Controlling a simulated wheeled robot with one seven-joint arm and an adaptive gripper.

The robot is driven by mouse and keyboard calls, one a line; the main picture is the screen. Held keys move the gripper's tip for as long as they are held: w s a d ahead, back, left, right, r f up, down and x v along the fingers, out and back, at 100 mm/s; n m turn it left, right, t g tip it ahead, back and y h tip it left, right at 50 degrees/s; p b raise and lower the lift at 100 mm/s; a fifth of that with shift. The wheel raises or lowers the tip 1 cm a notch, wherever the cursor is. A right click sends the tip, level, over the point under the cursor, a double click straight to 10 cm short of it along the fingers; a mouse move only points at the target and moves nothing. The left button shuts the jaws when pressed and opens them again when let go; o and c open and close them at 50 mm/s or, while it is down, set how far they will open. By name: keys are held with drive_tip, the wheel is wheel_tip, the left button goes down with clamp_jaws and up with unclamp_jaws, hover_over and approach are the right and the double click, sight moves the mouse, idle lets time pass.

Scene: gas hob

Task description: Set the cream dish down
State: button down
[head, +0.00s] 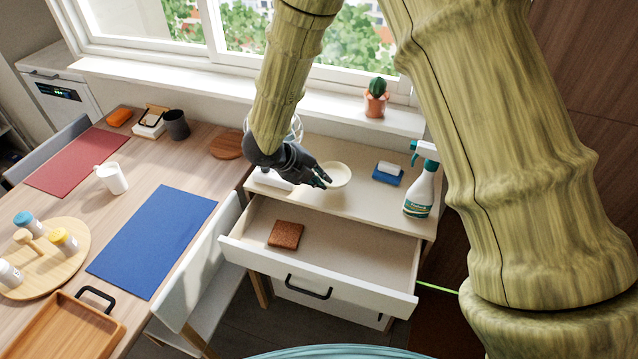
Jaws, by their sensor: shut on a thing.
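The cream dish (339,176) is a small, shallow round bowl over the top of the white cabinet (375,203). My gripper (325,182) is dark and comes in from the left, shut on the dish's near-left rim. The dish looks about level and appears empty. I cannot tell from this view whether its base touches the cabinet top or hangs a little above it. My forearm and wrist hide part of the surface to the left of the dish.
A white object (272,180) lies under my wrist. The drawer (345,259) below is open, holding a brown square (285,234). A potted cactus (376,99) stands on the sill.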

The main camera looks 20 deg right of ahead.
drive_tip(key=shift+w+d, duration=0.1)
drive_tip(key=shift+d, duration=0.05)
wheel_tip(320, 180, down, 4)
drive_tip(key=shift+w+r+p, duration=0.1)
drive_tip(key=shift+r+p, duration=0.15)
drive_tip(key=shift+p, duration=0.25)
drive_tip(key=shift+r, duration=0.1)
drive_tip(key=c, duration=1.6)
unclamp_jaws()
drive_tip(key=shift+o, duration=0.2)
drive_tip(key=b+v, duration=0.1)
drive_tip(key=v, duration=1.1)
drive_tip(key=shift+b, duration=0.3)
